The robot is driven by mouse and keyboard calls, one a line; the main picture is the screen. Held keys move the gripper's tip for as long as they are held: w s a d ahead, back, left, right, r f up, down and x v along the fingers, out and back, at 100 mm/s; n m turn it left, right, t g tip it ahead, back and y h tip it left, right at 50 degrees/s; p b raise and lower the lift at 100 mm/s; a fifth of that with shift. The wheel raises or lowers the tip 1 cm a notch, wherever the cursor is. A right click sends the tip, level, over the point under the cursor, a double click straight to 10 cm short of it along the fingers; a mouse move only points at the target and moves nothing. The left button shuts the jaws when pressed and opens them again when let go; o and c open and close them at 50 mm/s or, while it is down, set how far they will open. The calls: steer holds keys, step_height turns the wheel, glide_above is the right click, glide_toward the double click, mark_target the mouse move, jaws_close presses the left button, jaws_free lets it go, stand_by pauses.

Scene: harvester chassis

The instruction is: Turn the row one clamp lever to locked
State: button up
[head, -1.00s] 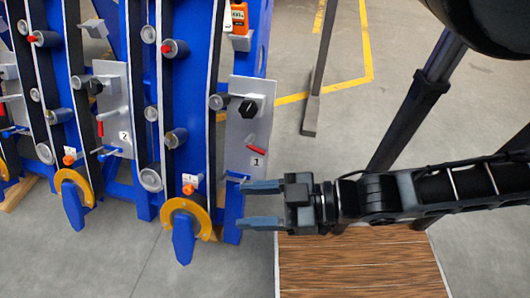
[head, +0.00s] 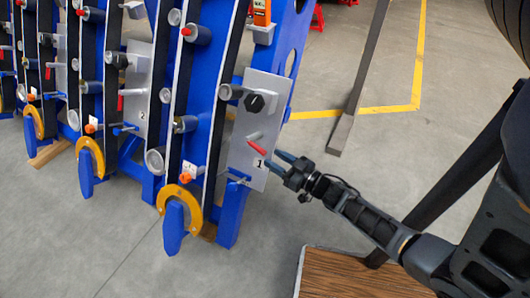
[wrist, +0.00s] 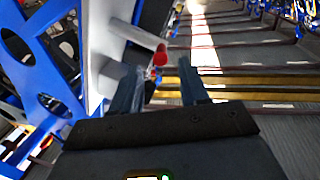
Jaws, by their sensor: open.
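The row one clamp lever (head: 257,147) is a short red handle on a grey stub, on the grey panel (head: 237,155) marked 1. In the head view it slants down to the right. My gripper (head: 275,160) is open and empty, just right of and slightly below the lever, with its fingers pointing at the panel. In the wrist view the lever's round red end (wrist: 160,55) shows just beyond and between the two fingertips (wrist: 160,82). It seems apart from both fingers, though the exact gap cannot be told. The panel runs along the left there.
A black knob (head: 260,102) sits above the lever, and a thin blue-tipped rod (head: 238,180) below it. Blue row units with grey rollers and yellow rings (head: 182,197) stand to the left. A wooden-topped platform (head: 350,272) lies below my arm.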

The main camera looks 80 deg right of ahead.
mark_target(260, 150)
steer(key=x, duration=0.7)
jaws_close()
stand_by(0.3)
stand_by(0.3)
